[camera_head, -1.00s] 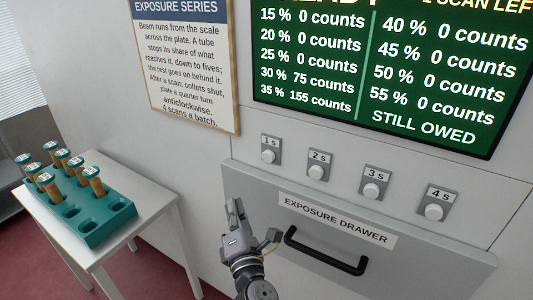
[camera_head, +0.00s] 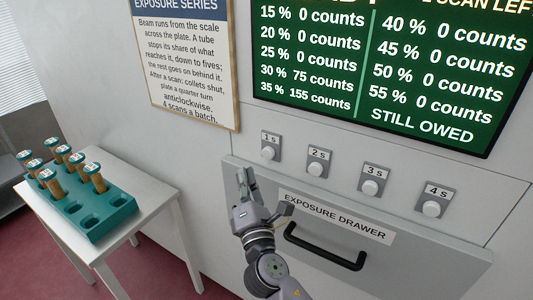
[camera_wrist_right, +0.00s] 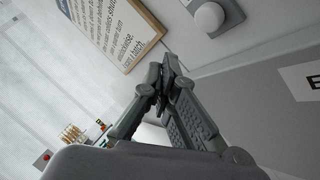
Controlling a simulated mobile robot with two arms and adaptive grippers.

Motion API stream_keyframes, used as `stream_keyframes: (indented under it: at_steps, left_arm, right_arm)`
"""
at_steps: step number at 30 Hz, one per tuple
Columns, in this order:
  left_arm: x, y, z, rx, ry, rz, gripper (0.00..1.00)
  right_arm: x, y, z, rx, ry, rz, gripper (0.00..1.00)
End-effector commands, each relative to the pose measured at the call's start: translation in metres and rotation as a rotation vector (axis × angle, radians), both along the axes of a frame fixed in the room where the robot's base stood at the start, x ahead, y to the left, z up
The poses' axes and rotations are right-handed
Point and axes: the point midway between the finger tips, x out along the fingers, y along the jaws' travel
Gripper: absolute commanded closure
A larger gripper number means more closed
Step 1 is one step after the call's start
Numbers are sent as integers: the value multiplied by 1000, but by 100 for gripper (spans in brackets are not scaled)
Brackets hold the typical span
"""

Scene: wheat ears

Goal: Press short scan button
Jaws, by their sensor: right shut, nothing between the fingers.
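The 1 s button (camera_head: 268,153) is a white round knob on a grey plate, leftmost of the row on the panel. Beside it are the 2 s button (camera_head: 317,168), the 3 s button (camera_head: 369,187) and the 4 s button (camera_head: 431,208). My right gripper (camera_head: 246,174) is shut and empty, below and a little left of the 1 s button, apart from it. In the right wrist view its fingertips (camera_wrist_right: 167,80) meet, and a white button (camera_wrist_right: 209,17) shows above and to their right. My left gripper is not in view.
The exposure drawer (camera_head: 410,262) with a black handle (camera_head: 325,247) lies below the buttons. A green screen (camera_head: 390,70) and a framed notice (camera_head: 186,62) are above.

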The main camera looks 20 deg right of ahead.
Motion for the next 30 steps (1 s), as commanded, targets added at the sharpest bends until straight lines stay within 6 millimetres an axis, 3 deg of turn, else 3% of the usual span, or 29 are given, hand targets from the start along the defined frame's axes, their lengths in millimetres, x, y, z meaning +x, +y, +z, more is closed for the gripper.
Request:
stream_keyframes:
  at_steps: [12,30]
  left_arm:
    - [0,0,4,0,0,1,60]
    - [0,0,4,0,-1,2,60]
  right_arm:
    - [29,-37,0,-1,0,1,100]
    - [32,-41,0,1,0,0,100]
